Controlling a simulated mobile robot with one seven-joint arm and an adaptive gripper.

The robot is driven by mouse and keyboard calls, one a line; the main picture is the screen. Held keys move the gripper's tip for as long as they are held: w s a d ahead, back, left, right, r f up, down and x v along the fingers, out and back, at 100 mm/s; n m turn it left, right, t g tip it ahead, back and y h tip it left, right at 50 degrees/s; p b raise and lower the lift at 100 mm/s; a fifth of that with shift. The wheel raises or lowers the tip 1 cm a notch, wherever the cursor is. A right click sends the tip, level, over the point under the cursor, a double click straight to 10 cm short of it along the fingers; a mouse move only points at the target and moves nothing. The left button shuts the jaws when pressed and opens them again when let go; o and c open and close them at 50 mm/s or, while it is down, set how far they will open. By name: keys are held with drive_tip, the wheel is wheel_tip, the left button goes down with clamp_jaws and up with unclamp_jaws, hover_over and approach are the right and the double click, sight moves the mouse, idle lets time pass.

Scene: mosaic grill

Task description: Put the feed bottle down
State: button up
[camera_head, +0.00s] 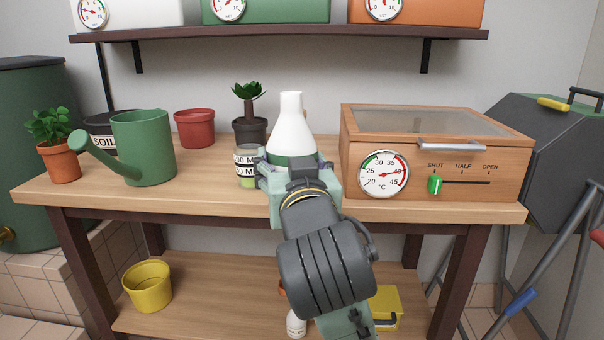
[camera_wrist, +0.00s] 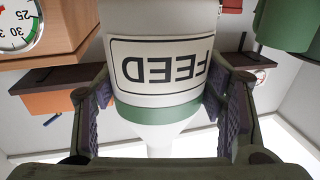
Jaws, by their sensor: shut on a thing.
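The feed bottle (camera_head: 291,122) is white with a green band and stands upright in my gripper (camera_head: 292,168) above the wooden bench top (camera_head: 215,180). In the wrist view, which is upside down, the bottle (camera_wrist: 160,75) shows its FEED label between the two pads of my gripper (camera_wrist: 163,108). The pads are shut on it from both sides near the green band. The bottle's base is hidden behind my gripper in the head view, so I cannot tell whether it touches the bench.
A labelled jar (camera_head: 247,167) stands close to my gripper's left. A plant pot (camera_head: 249,132) is behind it. The wooden box (camera_head: 450,178) with dial and slider is close on the right. A green watering can (camera_head: 145,145) stands left, with free bench between it and the jar.

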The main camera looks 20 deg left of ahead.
sight(297, 152)
drive_tip(key=w+p, duration=0.2)
drive_tip(key=shift+w+a+r+p, duration=0.25)
drive_tip(key=shift+w+r+p, duration=0.05)
drive_tip(key=shift+w, duration=0.05)
drive_tip(key=w+p, duration=0.1)
drive_tip(key=p, duration=0.8)
drive_tip(key=shift+w+a+f, duration=0.15)
drive_tip(key=shift+w+a, duration=0.05)
drive_tip(key=shift+w, duration=0.2)
drive_tip(key=shift+w+a+f+p, duration=0.3)
drive_tip(key=shift+w+f, duration=0.55)
drive_tip(key=shift+w, duration=0.9)
drive_tip(key=shift+w+a+f+p, duration=0.15)
drive_tip(key=shift+w+a+f, duration=0.55)
drive_tip(key=shift+w, duration=1)
drive_tip(key=shift+w+a+f+p, duration=0.25)
drive_tip(key=shift+w+f, duration=0.75)
drive_tip(key=shift+w, duration=0.75)
drive_tip(key=shift+f, duration=0.2)
drive_tip(key=o, duration=1.7)
